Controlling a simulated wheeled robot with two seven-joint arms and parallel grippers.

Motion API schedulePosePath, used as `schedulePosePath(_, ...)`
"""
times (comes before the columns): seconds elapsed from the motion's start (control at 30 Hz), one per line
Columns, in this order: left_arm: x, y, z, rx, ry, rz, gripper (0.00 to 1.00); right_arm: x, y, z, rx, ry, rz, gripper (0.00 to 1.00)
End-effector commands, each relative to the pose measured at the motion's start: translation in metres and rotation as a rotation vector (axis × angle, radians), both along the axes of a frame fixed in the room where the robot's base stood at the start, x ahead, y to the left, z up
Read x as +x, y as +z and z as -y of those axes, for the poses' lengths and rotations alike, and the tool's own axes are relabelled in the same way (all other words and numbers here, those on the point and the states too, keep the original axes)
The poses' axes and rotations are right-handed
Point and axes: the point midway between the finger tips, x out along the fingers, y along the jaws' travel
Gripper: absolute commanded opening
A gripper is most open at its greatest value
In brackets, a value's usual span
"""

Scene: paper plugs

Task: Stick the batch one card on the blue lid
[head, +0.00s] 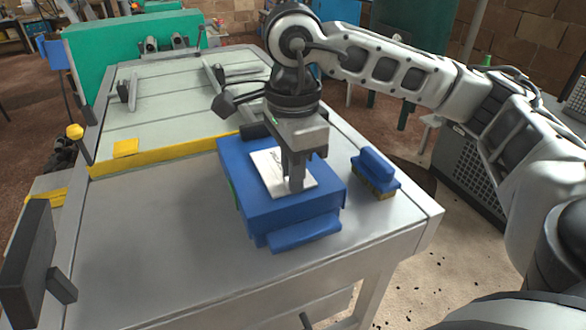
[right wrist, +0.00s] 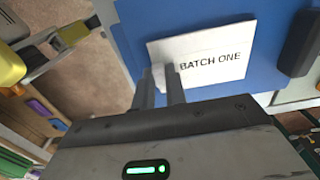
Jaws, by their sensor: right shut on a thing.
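The blue lid (head: 310,207) is the broad flat top of a blue box on the bench, and its blue surface also fills much of the right wrist view (right wrist: 270,22). The white card (head: 268,166) is over the lid's top face, and its print reads BATCH ONE in the right wrist view (right wrist: 215,52). My right gripper (head: 293,184) points down over the lid, shut on the card near one edge. In the right wrist view its fingertips (right wrist: 160,72) overlap the card's corner. I cannot tell whether the card touches the lid. My left gripper is not in view.
A blue brush-like block (head: 373,170) stands on the bench right of the box. A yellow strip (head: 180,153) crosses the bench behind it. A dark grey bracket (head: 30,255) stands at the left edge. The grey bench top (head: 160,225) left of the box is clear.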

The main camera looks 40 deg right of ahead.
Motion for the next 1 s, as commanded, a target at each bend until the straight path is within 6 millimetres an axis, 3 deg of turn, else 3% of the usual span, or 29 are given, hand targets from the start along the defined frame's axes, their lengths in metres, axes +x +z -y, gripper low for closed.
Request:
schedulePosePath(0.3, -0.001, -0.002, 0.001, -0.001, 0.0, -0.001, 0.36, -0.001, -0.002, 0.0, -0.001, 0.001, -0.004, 0.0)
schedulePosePath(0.33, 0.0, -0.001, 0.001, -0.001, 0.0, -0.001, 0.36, -0.001, -0.002, 0.0, -0.001, 0.001, -0.004, 0.19)
schedulePosePath(0.4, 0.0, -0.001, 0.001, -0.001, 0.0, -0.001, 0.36, -0.001, -0.002, 0.0, -0.001, 0.001, -0.004, 0.38)
schedulePosePath(0.83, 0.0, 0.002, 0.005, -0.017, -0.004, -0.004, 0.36, 0.0, 0.0, 0.0, -0.001, 0.0, -0.001, 0.39)
schedulePosePath(1.0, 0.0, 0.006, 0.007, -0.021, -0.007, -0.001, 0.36, 0.001, 0.039, -0.001, 0.001, 0.002, 0.005, 0.39)
